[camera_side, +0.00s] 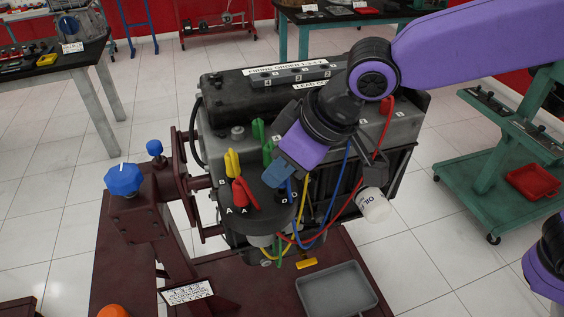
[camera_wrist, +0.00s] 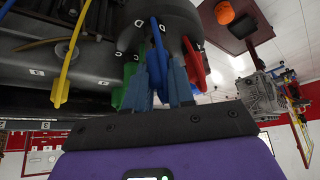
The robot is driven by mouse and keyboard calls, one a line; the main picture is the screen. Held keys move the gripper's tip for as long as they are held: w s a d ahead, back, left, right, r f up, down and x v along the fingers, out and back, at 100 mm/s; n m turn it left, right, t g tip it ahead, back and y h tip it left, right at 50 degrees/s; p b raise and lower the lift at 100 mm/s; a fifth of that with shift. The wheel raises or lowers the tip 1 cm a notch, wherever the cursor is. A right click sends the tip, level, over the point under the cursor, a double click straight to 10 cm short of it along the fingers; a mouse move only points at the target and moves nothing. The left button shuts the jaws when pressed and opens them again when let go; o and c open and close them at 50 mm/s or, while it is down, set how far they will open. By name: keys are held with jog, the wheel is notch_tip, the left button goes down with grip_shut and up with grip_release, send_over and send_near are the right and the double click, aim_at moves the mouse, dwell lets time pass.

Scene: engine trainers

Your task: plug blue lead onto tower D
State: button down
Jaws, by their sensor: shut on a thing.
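My gripper (camera_side: 279,178) points down over the black distributor cap (camera_side: 262,206) in the side view. In the wrist view its blue-grey fingers (camera_wrist: 161,84) are shut on the blue lead's plug (camera_wrist: 156,58). The blue lead's wire (camera_side: 299,235) hangs in a loop beside the cap. The gripper is beside the letter D (camera_side: 293,194), close over the cap. Tower D's top is hidden by the fingers, so I cannot tell whether the plug touches it. A red plug (camera_side: 239,192) stands by letter A, a yellow plug (camera_side: 232,163) by B, and a green plug (camera_side: 268,152) behind.
The engine block (camera_side: 216,133) stands behind the cap. Another green plug (camera_side: 258,129) and a red plug (camera_side: 387,112) are on it. Red, yellow and green wires hang near the gripper. A white canister (camera_side: 373,205) is at right, a grey tray (camera_side: 337,290) below.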

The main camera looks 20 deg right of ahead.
jog(key=shift+f, duration=0.85)
dwell(1.3)
jog(key=c, duration=0.9)
grip_release()
jog(key=v, duration=1.7)
jog(key=s+d+f+n+g+h, duration=0.2)
jog(key=s+d+f, duration=0.1)
jog(key=d+f, duration=1)
jog(key=s+d+f, duration=0.2)
jog(key=s+d, duration=0.1)
jog(key=d, duration=0.2)
jog(key=s+d+f+n+g+h, duration=0.1)
jog(key=s+d+f, duration=0.1)
jog(key=s+d, duration=0.2)
jog(key=s+d+f+g, duration=0.1)
jog(key=s+d+f, duration=0.1)
jog(key=d, duration=0.6)
jog(key=shift+s+d+f+n+h, duration=0.1)
jog(key=shift+s+d+n+h, duration=0.1)
jog(key=shift+s, duration=0.2)
jog(key=shift+s+d+f+n+h, duration=0.1)
jog(key=shift+s+f+h, duration=0.1)
jog(key=shift+s, duration=0.2)
jog(key=shift+r, duration=0.1)
